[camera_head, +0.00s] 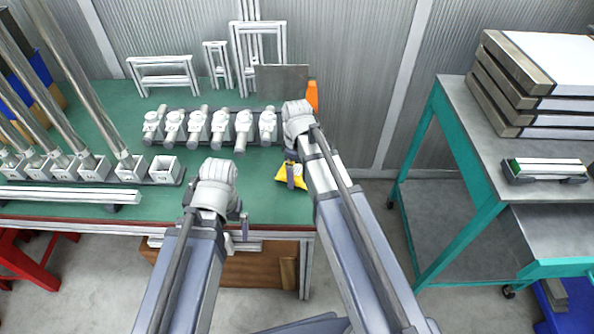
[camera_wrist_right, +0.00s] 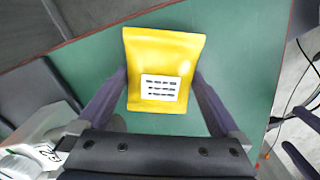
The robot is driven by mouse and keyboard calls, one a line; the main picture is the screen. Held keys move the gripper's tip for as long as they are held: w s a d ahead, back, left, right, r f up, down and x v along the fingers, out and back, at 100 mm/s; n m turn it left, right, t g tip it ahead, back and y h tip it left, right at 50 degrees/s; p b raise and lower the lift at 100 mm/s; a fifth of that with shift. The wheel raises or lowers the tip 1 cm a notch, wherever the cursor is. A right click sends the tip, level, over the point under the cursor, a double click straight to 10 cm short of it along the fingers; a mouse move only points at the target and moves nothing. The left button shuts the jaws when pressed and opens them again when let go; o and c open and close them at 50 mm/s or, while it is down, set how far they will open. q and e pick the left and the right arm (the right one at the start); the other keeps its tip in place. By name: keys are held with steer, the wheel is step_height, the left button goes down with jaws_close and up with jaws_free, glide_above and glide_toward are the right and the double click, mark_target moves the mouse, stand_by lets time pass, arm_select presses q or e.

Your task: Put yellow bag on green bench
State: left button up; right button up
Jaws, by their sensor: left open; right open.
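The yellow bag (camera_head: 283,183) lies on the green bench (camera_head: 259,203) near its right front corner, partly covered by my right gripper (camera_head: 291,174). In the right wrist view the yellow bag (camera_wrist_right: 180,50), with a white label, lies between the two open fingers of my right gripper (camera_wrist_right: 160,78). The fingers stand on either side of the bag's lower part; whether they touch it I cannot tell. The green bench top (camera_wrist_right: 245,60) shows around the bag. My left gripper (camera_head: 243,225) is open and empty at the bench's front edge.
A row of several grey-white fittings (camera_head: 220,125) stands behind on the bench, with metal frames (camera_head: 163,76) and a grey plate (camera_head: 282,80) farther back. Long metal tubes stand at left. A teal-framed cart (camera_head: 437,110) with stacked trays stands at right, across a floor gap.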

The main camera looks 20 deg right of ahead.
mark_target(297, 170)
arm_select(q)
step_height(297, 170, up, 12)
steer(key=p, duration=1.2)
steer(key=shift+r, duration=0.15)
arm_select(e)
step_height(297, 170, up, 12)
steer(key=shift+r, duration=0.15)
arm_select(q)
steer(key=shift+c, duration=0.3)
arm_select(e)
steer(key=shift+c, duration=0.3)
